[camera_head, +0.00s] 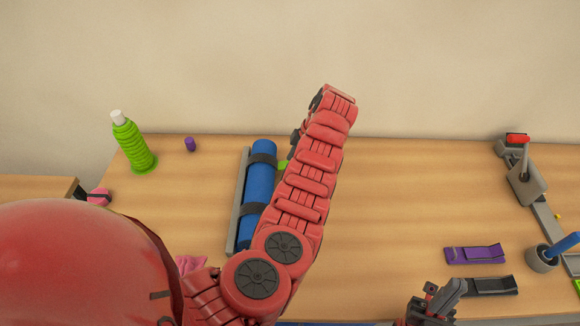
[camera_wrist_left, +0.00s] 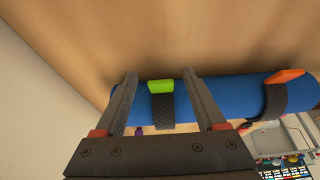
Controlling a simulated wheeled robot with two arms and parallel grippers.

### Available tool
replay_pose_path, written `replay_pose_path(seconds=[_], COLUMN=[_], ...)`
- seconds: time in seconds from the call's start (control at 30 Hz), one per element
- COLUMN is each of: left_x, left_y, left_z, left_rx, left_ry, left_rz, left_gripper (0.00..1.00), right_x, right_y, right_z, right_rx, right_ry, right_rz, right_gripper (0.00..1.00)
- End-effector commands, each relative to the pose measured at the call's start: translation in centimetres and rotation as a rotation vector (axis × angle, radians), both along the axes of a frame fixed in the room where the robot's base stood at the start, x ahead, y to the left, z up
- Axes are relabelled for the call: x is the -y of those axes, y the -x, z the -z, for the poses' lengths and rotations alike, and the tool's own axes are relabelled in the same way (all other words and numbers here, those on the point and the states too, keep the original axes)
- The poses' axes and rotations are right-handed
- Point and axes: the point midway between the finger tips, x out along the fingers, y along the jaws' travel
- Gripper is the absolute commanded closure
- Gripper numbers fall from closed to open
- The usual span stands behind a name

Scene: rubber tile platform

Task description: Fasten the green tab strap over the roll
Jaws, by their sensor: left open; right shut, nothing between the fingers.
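The blue roll (camera_head: 258,190) lies lengthwise on a grey holder (camera_head: 238,200), with two dark straps around it, in the head view. In the left wrist view the roll (camera_wrist_left: 230,95) runs across behind my fingers. The green tab (camera_wrist_left: 160,86) sits at the end of one dark strap (camera_wrist_left: 163,110); part of the tab (camera_head: 283,165) shows beside my left arm in the head view. My left gripper (camera_wrist_left: 160,73) is open, with one finger on each side of the green tab strap, apart from it. My right gripper (camera_head: 440,300) is shut and empty at the lower right.
A second strap with an orange tab (camera_wrist_left: 285,76) crosses the roll. A green bottle (camera_head: 134,145) and a purple cylinder (camera_head: 190,144) stand at left. Purple (camera_head: 475,254) and black (camera_head: 490,286) straps lie at right, near a grey clamp-like device (camera_head: 525,180). The table's middle right is clear.

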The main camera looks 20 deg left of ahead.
Motion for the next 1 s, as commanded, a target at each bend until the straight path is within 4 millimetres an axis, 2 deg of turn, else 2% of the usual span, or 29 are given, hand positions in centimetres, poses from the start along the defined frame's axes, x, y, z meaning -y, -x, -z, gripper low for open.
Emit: replay_pose_path(seconds=[0.17, 0.5, 0.7, 1.0], left_x=[1.8, 4.2, 5.1, 5.7], left_y=[-0.9, -1.7, -2.1, -2.3], left_z=[-3.9, -10.2, -12.8, -14.3], left_rx=[0.009, 0.002, 0.000, 0.000], left_ry=[0.005, 0.007, 0.007, 0.001], left_rz=[0.002, 0.001, 0.001, 0.001], left_gripper=[0.28, 0.28, 0.28, 0.28], right_x=[0.0, 0.0, 0.0, 0.0], right_y=[0.0, 0.0, 0.0, 0.0], right_z=[1.5, 2.5, 2.8, 2.9], right_rx=[0.000, 0.000, 0.000, 0.000], right_ry=[0.000, 0.000, 0.000, 0.000], right_rz=[0.000, 0.000, 0.000, 0.000], right_gripper=[1.00, 1.00, 1.00, 1.00])
